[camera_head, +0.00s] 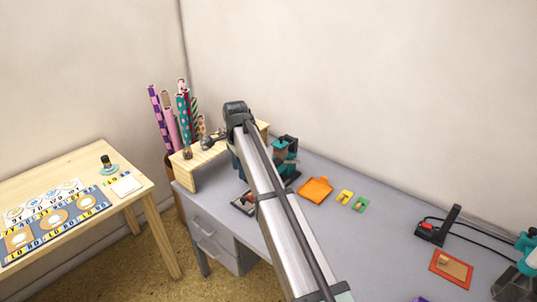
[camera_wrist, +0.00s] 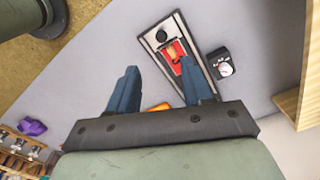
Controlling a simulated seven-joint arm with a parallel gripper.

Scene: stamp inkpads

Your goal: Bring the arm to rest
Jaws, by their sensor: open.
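My gripper (camera_wrist: 157,66) shows in the wrist view with its two blue fingers spread apart and nothing held between them. It is above the grey desk (camera_wrist: 95,90), which also shows in the head view (camera_head: 390,215). In the head view my arm reaches up across the desk, and its far end hides most of the gripper. A long grey tray (camera_wrist: 208,85) with a red pad and a black round piece lies beyond the right finger, which overlaps its edge in the picture. A small black device with a white dial (camera_wrist: 222,66) lies beside it.
A wooden riser (camera_head: 190,175) stands at the desk's back left, near wrapping-paper rolls (camera_head: 170,125). An orange item (camera_head: 315,190), yellow piece (camera_head: 344,197) and green piece (camera_head: 360,205) lie right of my arm. A black device (camera_head: 437,230) stands farther right. A wooden table (camera_head: 150,195) is left.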

